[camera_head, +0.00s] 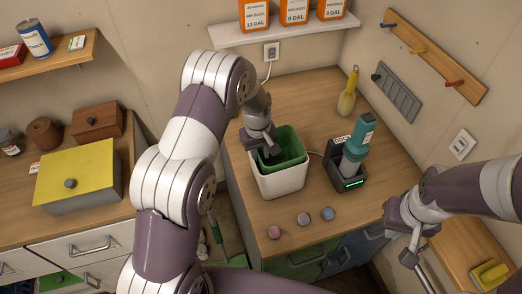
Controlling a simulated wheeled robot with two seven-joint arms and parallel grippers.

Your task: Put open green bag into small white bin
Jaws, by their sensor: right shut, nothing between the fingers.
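The small white bin (278,185) stands on the wooden counter. The open green bag (292,142) sits inside it as a liner, its upper part standing up at the bin's opening. My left gripper (271,152) points down into the bag's mouth at the bin's left-rear side. Its fingertips are partly hidden there, and I cannot tell whether it grips the bag. My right gripper (427,281) is shut and empty at the lower right, apart from the bin.
A teal handheld device (358,140) stands in a dark dock right of the bin. Several small round discs (303,218) lie along the counter's front. A shelf with orange boxes (294,12) hangs behind. A yellow-lidded box (75,182) sits on the left cabinet.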

